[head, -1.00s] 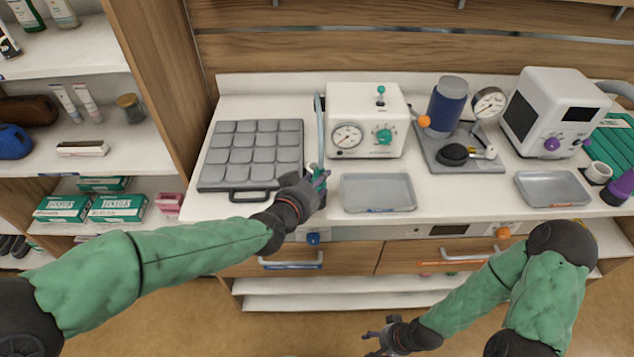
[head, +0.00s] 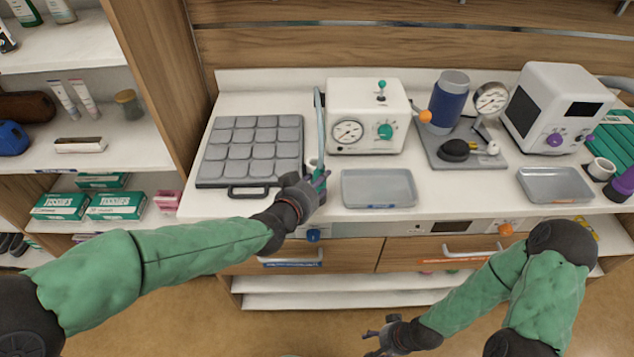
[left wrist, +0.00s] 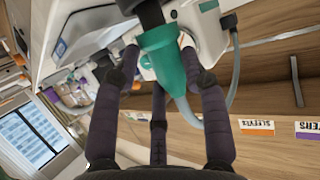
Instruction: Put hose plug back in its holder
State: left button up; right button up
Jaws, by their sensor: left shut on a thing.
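The green hose plug (left wrist: 165,55) is between the fingers of my left gripper (left wrist: 160,62), which is shut on it. A dark part shows just beyond its end in the left wrist view. In the head view my left gripper (head: 318,186) is above the counter's front edge and mostly hides the plug. The pale blue-grey hose (head: 319,115) runs beside the white dial unit (head: 366,142). A small white cup-like piece (head: 311,164), perhaps the holder, shows partly behind the gripper; I cannot tell whether the plug touches it. My right gripper (head: 376,342) is open and empty, low before the drawers.
A grey padded panel (head: 250,150) lies left of my left gripper. A grey tray (head: 378,188) is close on its right. Farther right are a pump stand with gauge (head: 455,148), a white monitor (head: 556,108) and another tray (head: 555,185). An open shelf stands left.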

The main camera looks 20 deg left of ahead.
pick_arm(q)
jog(key=shift+f+b, duration=1)
jog(key=shift+f, duration=0.15)
jog(key=o, duration=1.4)
jog(key=shift+s, duration=0.1)
jog(key=v, duration=1.2)
